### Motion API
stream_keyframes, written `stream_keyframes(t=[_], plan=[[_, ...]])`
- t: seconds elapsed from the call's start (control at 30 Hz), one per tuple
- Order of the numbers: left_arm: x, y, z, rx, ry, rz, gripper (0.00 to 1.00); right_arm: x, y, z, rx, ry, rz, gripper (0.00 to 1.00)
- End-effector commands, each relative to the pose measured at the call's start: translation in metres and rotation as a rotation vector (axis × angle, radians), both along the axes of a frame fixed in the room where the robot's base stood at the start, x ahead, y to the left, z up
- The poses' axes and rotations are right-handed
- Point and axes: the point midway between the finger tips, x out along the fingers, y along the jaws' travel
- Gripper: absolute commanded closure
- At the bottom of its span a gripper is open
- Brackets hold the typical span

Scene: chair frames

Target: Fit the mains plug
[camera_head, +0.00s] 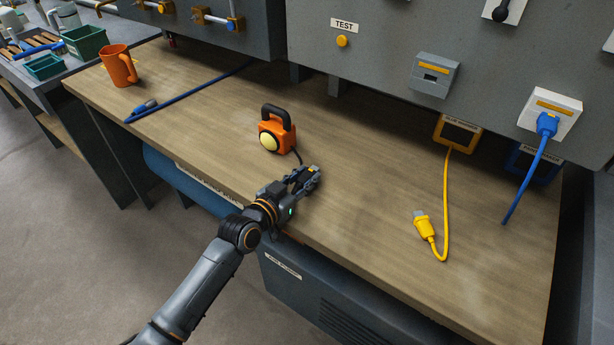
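An orange work lamp (277,135) with a black handle and a pale yellow lens stands on the wooden bench. Its dark cable (299,157) runs down to my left gripper (308,180). A small dark piece with a yellow-orange mark, perhaps the lamp's plug, shows at the fingers. Whether they are closed on it is unclear. A grey socket box (434,75) with a yellow strip and a dark opening is on the panel at the upper right, apart from the gripper. A white socket (549,114) farther right has a blue plug (547,124) in it. My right gripper is out of view.
A yellow connector (425,226) on a yellow cable lies on the right of the bench (370,215). A blue cable (190,95) with a connector lies at left, near an orange mug (119,66). The bench between lamp and yellow cable is clear.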

Motion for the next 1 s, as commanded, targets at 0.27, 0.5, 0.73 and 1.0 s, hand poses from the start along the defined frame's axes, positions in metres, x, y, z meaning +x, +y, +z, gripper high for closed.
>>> stream_keyframes(t=[0.27,0.5,0.73,1.0], plan=[[0.000,0.000,0.000,0.000,0.000,0.000,1.00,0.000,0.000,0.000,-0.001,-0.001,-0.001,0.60],[-0.003,0.003,0.005,0.000,-0.001,0.000,1.00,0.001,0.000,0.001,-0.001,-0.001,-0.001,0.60],[-0.023,0.017,0.022,0.002,-0.001,0.001,1.00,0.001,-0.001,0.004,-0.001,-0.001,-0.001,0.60],[-0.070,0.051,0.051,0.002,-0.002,0.000,1.00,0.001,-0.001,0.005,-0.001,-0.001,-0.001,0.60]])
